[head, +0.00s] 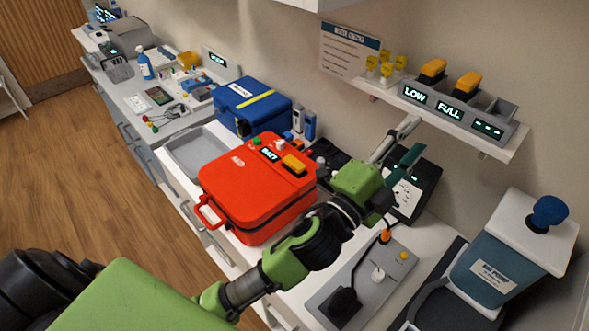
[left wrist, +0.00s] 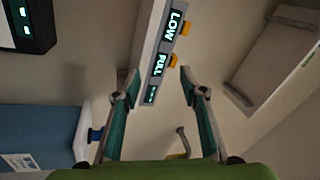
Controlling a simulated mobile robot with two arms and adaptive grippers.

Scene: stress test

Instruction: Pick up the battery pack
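Two orange battery packs sit in a grey charging dock on the wall shelf. One battery pack (head: 433,70) is in the slot marked LOW, the other (head: 467,84) in the slot marked FULL. The third slot (head: 487,128), with a dashed display, looks empty. A further orange-yellow pack (head: 293,163) is set in the top of the red case (head: 250,190). My left gripper (head: 412,138) is open and empty, below and in front of the shelf. In the left wrist view the dock (left wrist: 160,62) appears beyond my open fingers (left wrist: 158,74). My right gripper is in neither view.
Below are a dark device with a screen (head: 415,190), a grey control panel (head: 365,280) and a blue container with white lid (head: 495,265). A blue case (head: 252,105) stands behind the red one.

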